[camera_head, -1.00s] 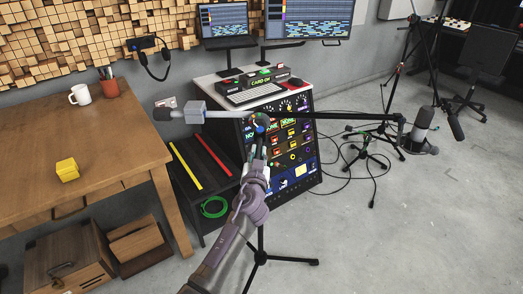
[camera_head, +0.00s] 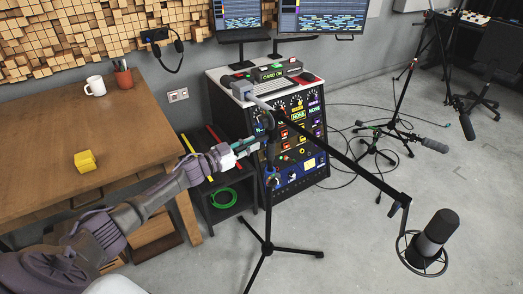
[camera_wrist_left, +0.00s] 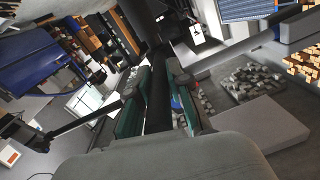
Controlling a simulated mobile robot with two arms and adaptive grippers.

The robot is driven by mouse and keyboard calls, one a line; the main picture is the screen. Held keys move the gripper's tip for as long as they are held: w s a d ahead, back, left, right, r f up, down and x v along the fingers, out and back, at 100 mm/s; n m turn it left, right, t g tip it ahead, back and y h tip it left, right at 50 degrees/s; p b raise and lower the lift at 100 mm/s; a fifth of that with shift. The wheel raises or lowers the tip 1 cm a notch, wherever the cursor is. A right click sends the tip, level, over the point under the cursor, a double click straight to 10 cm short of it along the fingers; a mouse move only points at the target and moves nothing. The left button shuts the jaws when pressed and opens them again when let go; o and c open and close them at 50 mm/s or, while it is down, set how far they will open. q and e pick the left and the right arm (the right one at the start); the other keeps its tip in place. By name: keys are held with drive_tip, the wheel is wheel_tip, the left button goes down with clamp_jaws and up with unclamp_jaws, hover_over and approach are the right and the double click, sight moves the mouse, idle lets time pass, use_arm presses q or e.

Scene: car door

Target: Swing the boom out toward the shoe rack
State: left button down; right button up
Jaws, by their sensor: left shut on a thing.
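The boom (camera_head: 345,165) is a long black arm on a tripod stand (camera_head: 266,215). It slopes from a grey block at its back end down to the front right. A dark microphone (camera_head: 436,235) in a ring mount hangs at its front end. My left gripper (camera_head: 257,144) reaches in from the left, near the stand's upper part. It is shut on a black bar of the boom stand. In the left wrist view the bar (camera_wrist_left: 158,100) lies between the teal fingers. I cannot tell whether it is boom or pole. I cannot make out a shoe rack for certain. My right gripper is out of view.
A wooden table (camera_head: 130,125) with a yellow block (camera_head: 85,161) stands at left. A black equipment console (camera_head: 290,145) is behind the stand. Other stands (camera_head: 395,130) and cables are at the back right.

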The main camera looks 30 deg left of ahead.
use_arm(q)
drive_tip(key=shift+w+a+r+m+g+h+b, duration=0.1)
drive_tip(key=shift+w+a+m+g+h+b, duration=0.2)
drive_tip(key=shift+a+m+g+h+b, duration=0.25)
drive_tip(key=c, duration=1.1)
unclamp_jaws()
drive_tip(key=shift+d, duration=0.1)
drive_tip(key=shift+s, duration=0.1)
drive_tip(key=v, duration=1.1)
drive_tip(key=shift+s+a+f, duration=0.25)
drive_tip(key=shift+s+a, duration=0.05)
